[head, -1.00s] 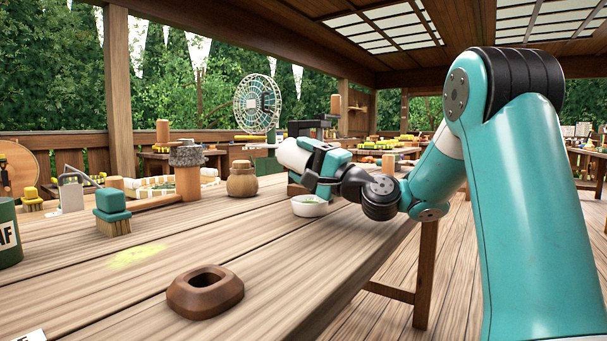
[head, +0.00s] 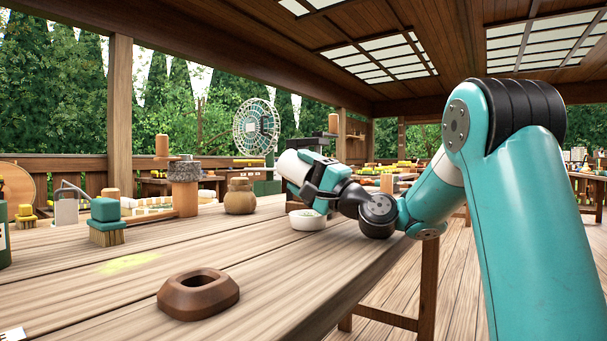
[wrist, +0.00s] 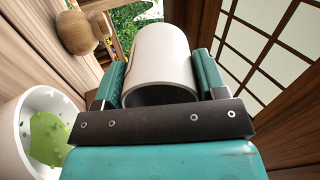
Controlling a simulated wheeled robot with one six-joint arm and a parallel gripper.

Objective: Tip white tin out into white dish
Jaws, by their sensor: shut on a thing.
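The white tin (head: 292,168) is in my gripper (head: 312,178), held tilted above the tabletop. In the wrist view the tin (wrist: 162,58) sits between the two teal fingers (wrist: 160,80), which are shut on its sides. A dark rim or opening shows at its near end; its contents cannot be seen. The white dish (head: 306,222) stands upright on the table, just below the gripper and apart from the tin. In the wrist view the dish (wrist: 12,140) is at the lower left, with green material inside.
A round wooden jar (head: 240,198) stands left of the dish. A stone-topped wooden post (head: 185,188), a teal brush (head: 107,220) and a brown ring-shaped block (head: 198,295) stand further left and nearer. A yellow-green smear (head: 128,263) marks the table. The front planks are mostly clear.

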